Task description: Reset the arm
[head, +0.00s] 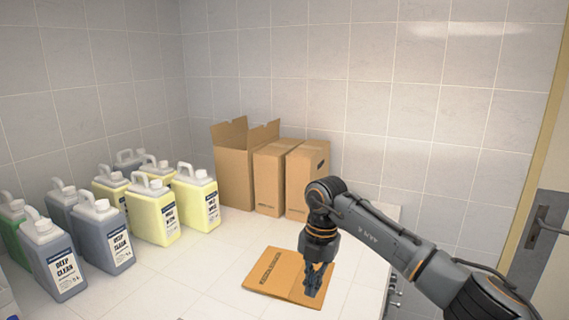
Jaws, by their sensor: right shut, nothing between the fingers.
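My right arm reaches in from the lower right. Its dark gripper (314,278) points down over the right part of a flat piece of brown cardboard (268,272) on the white counter. The fingers are shut with nothing between them. They hide part of the cardboard, and I cannot tell whether they touch it. My left gripper is not in view.
Grey "Deep Clean" jugs (53,262) and yellow jugs (152,214) stand on the counter (205,262) at the left. Brown boxes (233,178) stand at the back against the tiled wall. A door with a handle (541,226) is at the far right. The front middle counter is clear.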

